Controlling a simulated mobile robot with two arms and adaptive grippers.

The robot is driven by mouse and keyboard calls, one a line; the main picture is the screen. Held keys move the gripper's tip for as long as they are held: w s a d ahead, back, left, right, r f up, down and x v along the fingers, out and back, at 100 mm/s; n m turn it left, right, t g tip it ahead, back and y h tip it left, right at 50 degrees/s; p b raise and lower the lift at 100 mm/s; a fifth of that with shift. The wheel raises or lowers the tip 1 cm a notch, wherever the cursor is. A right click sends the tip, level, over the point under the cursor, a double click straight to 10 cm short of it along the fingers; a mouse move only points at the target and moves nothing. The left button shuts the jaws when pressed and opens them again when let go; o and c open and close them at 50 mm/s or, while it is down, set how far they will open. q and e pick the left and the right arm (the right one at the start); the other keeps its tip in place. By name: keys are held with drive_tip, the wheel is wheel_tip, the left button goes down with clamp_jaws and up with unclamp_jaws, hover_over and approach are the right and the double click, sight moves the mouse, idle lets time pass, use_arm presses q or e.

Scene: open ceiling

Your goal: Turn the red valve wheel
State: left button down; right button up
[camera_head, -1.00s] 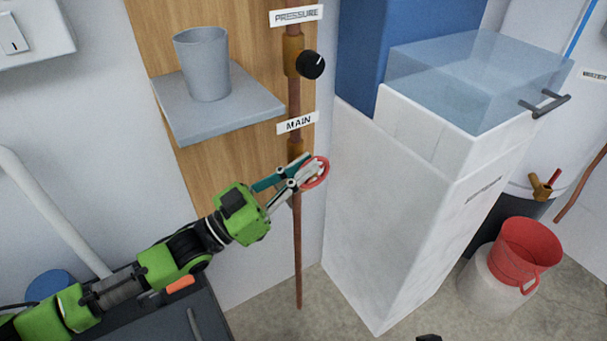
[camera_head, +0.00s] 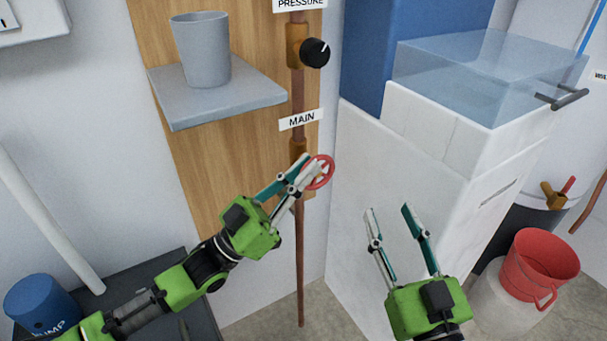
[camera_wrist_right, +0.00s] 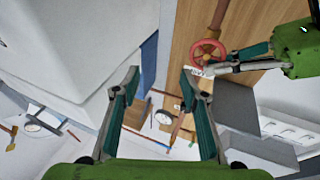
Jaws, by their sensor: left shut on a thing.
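The red valve wheel (camera_head: 320,172) sits on the copper pipe below the MAIN label (camera_head: 300,120). My left gripper (camera_head: 302,174) is shut on the wheel's left rim, its fingers covering part of it. In the right wrist view the wheel (camera_wrist_right: 208,52) shows nearly whole, with the left gripper (camera_wrist_right: 212,68) at its rim. My right gripper (camera_head: 390,212) is open and empty, to the right of and lower than the wheel, in front of the white cabinet. Its two spread fingers (camera_wrist_right: 162,85) also show in the right wrist view with nothing between them.
A grey shelf (camera_head: 250,98) with a grey cup (camera_head: 200,50) juts out left of the pipe. A black knob (camera_head: 315,53) is above the wheel. The white cabinet (camera_head: 370,170) stands close on the right. A red bucket (camera_head: 540,262) is at the far right.

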use_arm(q)
drive_tip(key=shift+f, duration=0.1)
use_arm(e)
drive_tip(key=shift+s+r+t, duration=0.1)
drive_tip(key=shift+r+t, duration=0.2)
drive_tip(key=shift+r, duration=0.25)
use_arm(q)
drive_tip(key=c, duration=2.2)
unclamp_jaws()
drive_tip(key=shift+o, duration=0.2)
drive_tip(key=s+a+f, duration=0.2)
drive_tip(key=s+a, duration=0.7)
drive_tip(key=a, duration=0.4)
drive_tip(key=shift+a+f, duration=0.2)
drive_tip(key=shift+f, duration=0.2)
